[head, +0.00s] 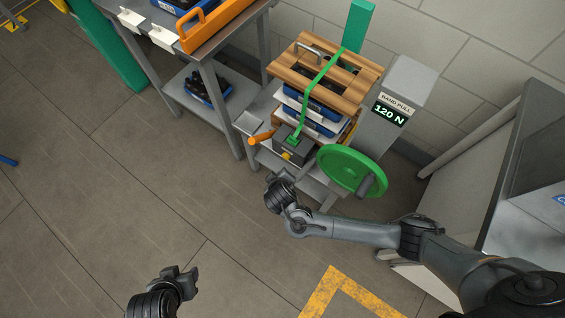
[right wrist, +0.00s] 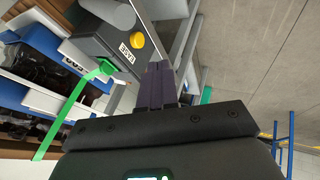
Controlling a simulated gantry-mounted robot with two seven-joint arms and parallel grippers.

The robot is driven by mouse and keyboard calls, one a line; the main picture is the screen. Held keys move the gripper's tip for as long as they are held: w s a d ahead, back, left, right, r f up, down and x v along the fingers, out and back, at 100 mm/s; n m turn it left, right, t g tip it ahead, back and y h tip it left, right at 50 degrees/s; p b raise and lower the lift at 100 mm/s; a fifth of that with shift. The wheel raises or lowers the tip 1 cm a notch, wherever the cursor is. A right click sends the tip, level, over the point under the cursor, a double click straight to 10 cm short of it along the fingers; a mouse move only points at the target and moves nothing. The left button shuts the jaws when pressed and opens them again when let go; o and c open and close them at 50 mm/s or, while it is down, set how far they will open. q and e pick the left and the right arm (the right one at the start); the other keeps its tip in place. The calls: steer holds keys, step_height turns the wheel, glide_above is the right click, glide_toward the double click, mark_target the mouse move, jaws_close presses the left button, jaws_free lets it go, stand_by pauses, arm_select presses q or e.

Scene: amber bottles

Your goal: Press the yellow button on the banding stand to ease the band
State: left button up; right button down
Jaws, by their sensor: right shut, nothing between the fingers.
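The yellow button (head: 286,155) sits on the dark box (head: 296,147) of the banding stand. In the right wrist view the yellow button (right wrist: 138,40) is on the box (right wrist: 108,38) beside a label reading "EASE", just past my right gripper's fingertips and apart from them. My right gripper (right wrist: 158,66) is shut and empty; in the head view its hand (head: 280,180) is just in front of the box. The green band (head: 312,95) runs over the wooden slatted top (head: 330,72) down to the box. My left gripper (head: 184,280) is low in the head view, away from the stand, with nothing seen in it.
A green handwheel (head: 350,170) stands right of the box, close to my right arm. An orange handle (head: 262,137) sticks out on the left. A display (head: 390,114) reads 120 N under "BAND PULL". A grey workbench (head: 205,60) is at left. The floor in front is clear.

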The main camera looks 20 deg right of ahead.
mark_target(286, 156)
arm_select(q)
steer(key=shift+w+a, duration=0.2)
steer(key=shift+w, duration=0.15)
arm_select(e)
steer(key=shift+w+a+r, duration=0.1)
steer(key=shift+w+a, duration=0.05)
steer(key=shift+w, duration=0.35)
arm_select(q)
steer(key=shift+f, duration=0.1)
step_height(286, 156, down, 6)
steer(key=b, duration=0.6)
arm_select(e)
steer(key=w+d+f, duration=0.5)
steer(key=w+f, duration=0.2)
steer(key=f, duration=0.1)
steer(key=shift+w+d, duration=0.15)
steer(key=shift+w, duration=0.2)
